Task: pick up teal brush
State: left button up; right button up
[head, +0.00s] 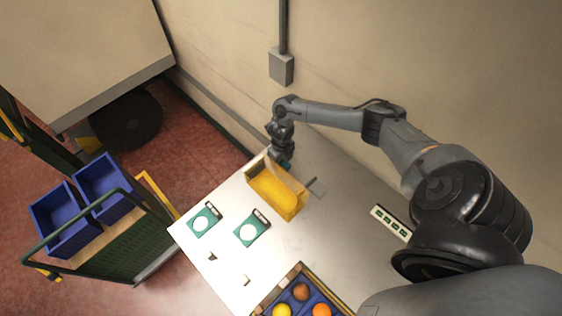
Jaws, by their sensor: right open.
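A small teal piece (285,164), which looks like part of the teal brush, shows at the far edge of the table, just behind the yellow bin. My right gripper (280,158) reaches down right at it, open. The wrist and fingers hide most of the brush, and I cannot tell whether the fingers touch it. My left gripper is not in view.
The yellow bin (297,203) stands just in front of my right gripper. Two teal scales (253,240) and a crate (270,303) with oranges are on the table (200,258). A white strip (392,223) lies at right. The wall is close behind.

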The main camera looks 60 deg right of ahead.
jog(key=shift+f, duration=0.3)
jog(key=c, duration=1)
jog(key=shift+c, duration=0.3)
jog(key=shift+r, duration=0.15)
